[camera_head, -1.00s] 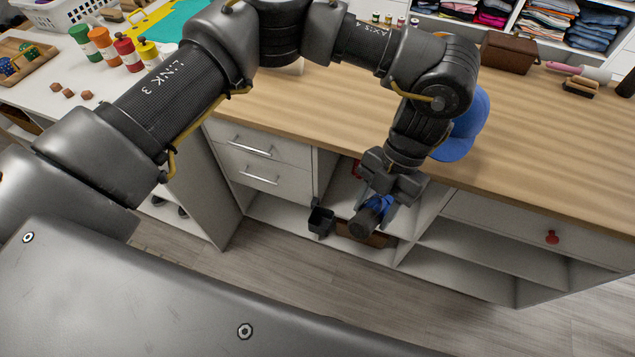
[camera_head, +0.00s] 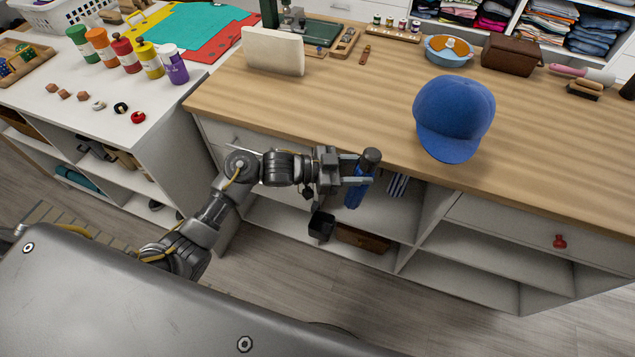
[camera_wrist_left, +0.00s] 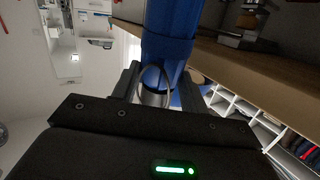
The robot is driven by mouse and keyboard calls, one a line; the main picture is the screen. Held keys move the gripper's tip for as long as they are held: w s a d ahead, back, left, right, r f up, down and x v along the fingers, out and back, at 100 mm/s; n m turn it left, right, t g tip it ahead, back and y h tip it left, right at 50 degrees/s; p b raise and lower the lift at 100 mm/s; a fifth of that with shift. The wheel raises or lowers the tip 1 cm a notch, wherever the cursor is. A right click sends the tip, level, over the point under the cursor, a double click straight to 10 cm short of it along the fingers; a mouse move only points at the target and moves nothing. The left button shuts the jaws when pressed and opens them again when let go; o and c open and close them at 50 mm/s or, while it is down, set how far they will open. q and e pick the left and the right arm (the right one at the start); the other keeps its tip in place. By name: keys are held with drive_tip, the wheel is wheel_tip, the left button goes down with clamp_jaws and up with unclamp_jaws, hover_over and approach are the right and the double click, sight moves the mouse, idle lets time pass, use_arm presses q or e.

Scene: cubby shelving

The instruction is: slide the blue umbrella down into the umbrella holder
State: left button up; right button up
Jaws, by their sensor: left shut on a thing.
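The blue umbrella (camera_head: 354,194) is held by my left gripper (camera_head: 358,180), which is shut on it just below the dark handle. The handle points up and the blue part hangs down, slightly tilted, in front of the cubby opening. In the left wrist view the blue umbrella (camera_wrist_left: 168,40) runs up between the fingers of my left gripper (camera_wrist_left: 160,85). The umbrella holder seems to be the small black open box (camera_head: 321,226), low in the cubby. It is below and left of the umbrella's lower end, apart from it. My right gripper is not in view.
The wooden counter (camera_head: 390,105) lies above the cubbies, with a blue cap (camera_head: 455,110) near its front edge. A brown box (camera_head: 362,238) is right of the holder. A striped item (camera_head: 397,184) is behind the umbrella. The floor in front is clear.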

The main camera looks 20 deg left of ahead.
use_arm(q)
drive_tip(key=a+f+n+t+y, duration=0.1)
drive_tip(key=a+f+n+t, duration=0.2)
drive_tip(key=a+f, duration=0.6)
drive_tip(key=a+t, duration=0.1)
drive_tip(key=t, duration=0.1)
drive_tip(key=shift+a+f+n+t+y, duration=0.15)
drive_tip(key=shift+f+n+t+y, duration=0.15)
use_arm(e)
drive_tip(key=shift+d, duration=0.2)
use_arm(q)
drive_tip(key=shift+f, duration=0.25)
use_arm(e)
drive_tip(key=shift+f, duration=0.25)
